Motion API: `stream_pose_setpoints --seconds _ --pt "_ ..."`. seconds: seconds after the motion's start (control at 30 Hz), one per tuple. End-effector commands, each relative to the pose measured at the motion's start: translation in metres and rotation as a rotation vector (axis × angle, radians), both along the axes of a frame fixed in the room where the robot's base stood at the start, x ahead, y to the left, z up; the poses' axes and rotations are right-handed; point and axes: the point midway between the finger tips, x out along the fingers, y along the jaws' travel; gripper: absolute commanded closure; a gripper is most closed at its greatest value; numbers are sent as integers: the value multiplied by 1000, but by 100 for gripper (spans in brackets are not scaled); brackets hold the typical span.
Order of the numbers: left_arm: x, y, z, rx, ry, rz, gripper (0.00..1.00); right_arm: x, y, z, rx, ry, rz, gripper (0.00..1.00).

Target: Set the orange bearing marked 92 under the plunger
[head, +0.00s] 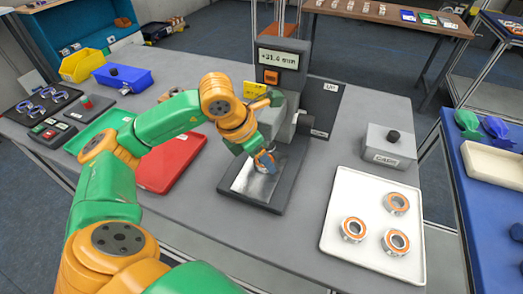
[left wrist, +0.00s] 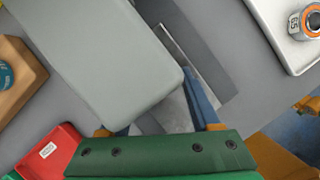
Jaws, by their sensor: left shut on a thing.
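My left gripper (head: 265,162) is low over the bright metal plate (head: 252,180) of the gauge (head: 283,110), at the front of its column. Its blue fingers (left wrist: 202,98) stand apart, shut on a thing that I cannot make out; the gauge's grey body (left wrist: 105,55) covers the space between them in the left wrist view. The plunger tip is hidden behind my gripper. Three orange-ringed bearings lie on the white tray (head: 345,187): back (head: 396,203), left (head: 354,229) and right (head: 396,242). Their numbers are too small to read. My right gripper is not in view.
The gauge display (head: 278,58) reads about +31.6 mm. A red tray (head: 170,162) and a green tray (head: 100,130) lie left of the gauge. A grey box marked CAPS (head: 388,147) stands behind the white tray. The tabletop between gauge and white tray is clear.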

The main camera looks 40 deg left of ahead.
Motion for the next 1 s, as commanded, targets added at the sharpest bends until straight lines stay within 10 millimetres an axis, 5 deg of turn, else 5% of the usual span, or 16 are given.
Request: stream_pose_setpoints --seconds 0.23,0.27,0.33,0.73,1.0 --pt "0 0 -6 0 -1 0 100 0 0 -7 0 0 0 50" --pt "0 0 -5 0 0 0 29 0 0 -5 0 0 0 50" --pt "0 0 -4 0 0 0 10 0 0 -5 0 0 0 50" --pt "-1 1 4 0 -2 0 7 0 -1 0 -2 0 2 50" --pt "-23 9 65 0 -8 1 7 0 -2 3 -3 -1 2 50"
